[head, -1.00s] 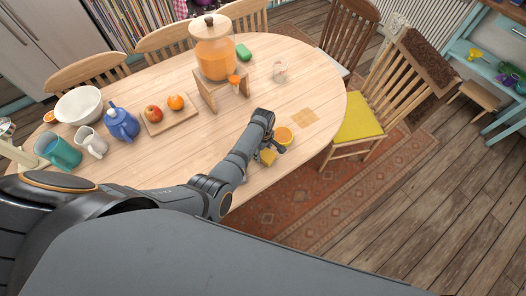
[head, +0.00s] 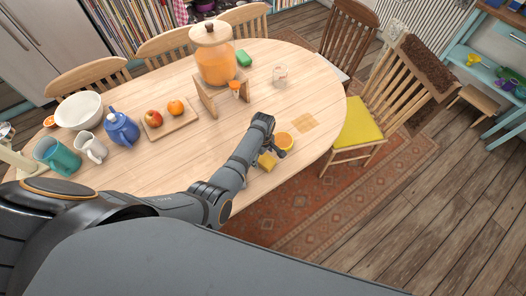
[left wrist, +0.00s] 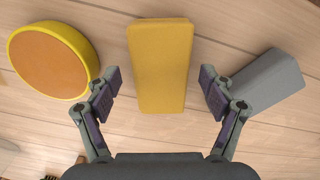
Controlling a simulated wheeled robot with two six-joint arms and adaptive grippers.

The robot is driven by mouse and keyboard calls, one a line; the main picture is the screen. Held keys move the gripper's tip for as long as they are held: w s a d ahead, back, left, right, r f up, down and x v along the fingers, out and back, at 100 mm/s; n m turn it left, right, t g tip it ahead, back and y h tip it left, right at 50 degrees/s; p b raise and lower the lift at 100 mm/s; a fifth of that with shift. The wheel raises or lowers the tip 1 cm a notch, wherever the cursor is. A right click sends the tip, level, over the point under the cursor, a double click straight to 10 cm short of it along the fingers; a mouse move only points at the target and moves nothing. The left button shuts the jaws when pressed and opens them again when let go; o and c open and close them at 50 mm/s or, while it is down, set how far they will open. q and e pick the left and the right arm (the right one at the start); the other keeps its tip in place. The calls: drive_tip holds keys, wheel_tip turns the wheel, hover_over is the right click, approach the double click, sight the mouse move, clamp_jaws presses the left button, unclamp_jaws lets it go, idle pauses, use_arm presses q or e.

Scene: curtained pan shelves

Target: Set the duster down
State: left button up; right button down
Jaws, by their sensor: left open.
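A yellow oblong block (left wrist: 161,66), which may be the duster, lies on the wooden table between the fingers of my left gripper (left wrist: 161,88). The fingers are open, with a gap on each side of it. In the head view the block (head: 267,160) shows partly beside my left gripper (head: 272,146), near the table's front right edge. A round yellow thing with an orange top (left wrist: 52,62) lies left of the block in the wrist view, and a grey block (left wrist: 268,80) lies to its right. My right gripper is not in view.
A yellow-seated chair (head: 358,124) stands at the right.

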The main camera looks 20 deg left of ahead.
use_arm(q)
wheel_tip(320, 180, up, 11)
idle(0.3)
clamp_jaws()
idle(0.6)
drive_tip(key=shift+s, duration=0.1)
idle(1.1)
